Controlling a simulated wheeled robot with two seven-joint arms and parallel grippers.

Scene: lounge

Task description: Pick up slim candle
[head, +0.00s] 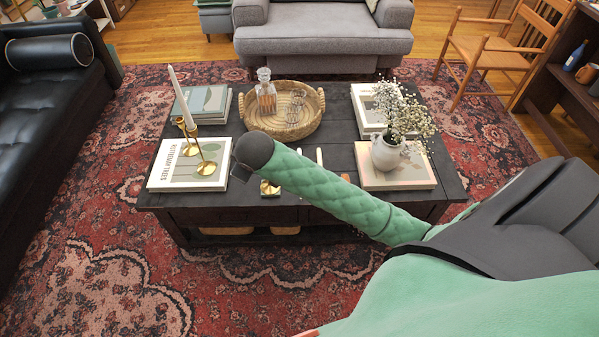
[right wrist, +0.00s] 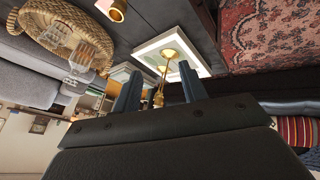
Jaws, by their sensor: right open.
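The slim candle (head: 181,97) is white and stands upright in a brass candle holder (head: 190,140) at the left of the dark coffee table (head: 330,150). My right arm reaches in from the right in the head view, its dark end just right of the candle holders; its fingers are hidden there. In the right wrist view my right gripper (right wrist: 158,82) is open, with nothing held. A brass holder (right wrist: 168,62) shows beyond and between the fingers. I cannot make out the candle in that view. My left gripper is not in view.
A second brass holder (head: 205,167) stands on a book (head: 165,180). A woven tray (head: 315,117) with a decanter (head: 265,92) sits at the back. A flower vase (head: 387,153) stands on books at right. White sticks (head: 319,157) show behind my arm.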

